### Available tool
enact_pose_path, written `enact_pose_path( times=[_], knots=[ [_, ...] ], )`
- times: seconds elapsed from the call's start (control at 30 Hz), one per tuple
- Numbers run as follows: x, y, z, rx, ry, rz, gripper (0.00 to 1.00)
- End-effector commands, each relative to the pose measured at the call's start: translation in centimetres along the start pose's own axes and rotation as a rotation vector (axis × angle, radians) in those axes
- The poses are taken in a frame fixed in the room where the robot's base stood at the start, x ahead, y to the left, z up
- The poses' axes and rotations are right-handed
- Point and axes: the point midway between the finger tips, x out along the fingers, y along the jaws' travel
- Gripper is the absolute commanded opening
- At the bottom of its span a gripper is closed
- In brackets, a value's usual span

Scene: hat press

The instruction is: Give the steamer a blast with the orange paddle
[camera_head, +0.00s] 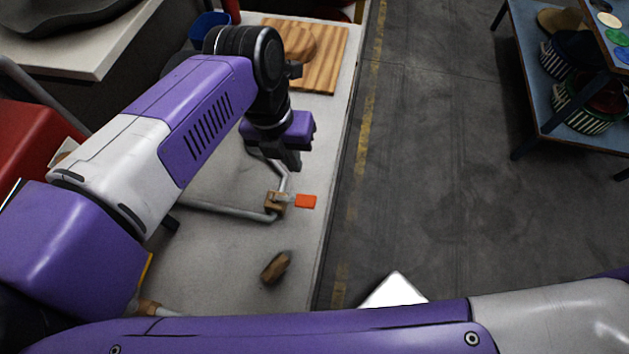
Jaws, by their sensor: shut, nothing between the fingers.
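The orange paddle (306,201) is a small flat tab on a brass valve block (276,202), near the right edge of the pale worktop. A grey pipe (225,209) runs into the block from the left, and another bent pipe rises behind it. My gripper (291,163) is shut and empty. In the picture it is just above the paddle and valve, with a small gap visible. I cannot tell its height over them. The steamer's body cannot be made out clearly; my arm covers much of the left side.
A brown object (275,268) lies on the worktop (222,270) in front of the valve. A striped wooden board (330,52) with a brown rounded block lies at the back. A blue bin (208,26) stands behind my arm. Dark floor is clear right; a blue shelf (535,75) holds hats and baskets.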

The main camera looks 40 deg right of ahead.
Motion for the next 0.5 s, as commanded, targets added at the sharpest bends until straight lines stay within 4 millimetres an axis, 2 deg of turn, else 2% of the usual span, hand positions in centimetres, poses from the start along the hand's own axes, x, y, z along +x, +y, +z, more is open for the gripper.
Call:
enact_pose_path(
  times=[0.13, 0.5],
  knots=[
    [-0.05, 0.37, -0.8, 0.0, 0.033, 0.017, 0.0],
    [0.2, 0.25, -0.74, -0.001, 0.032, 0.013, 0.0]
  ],
)
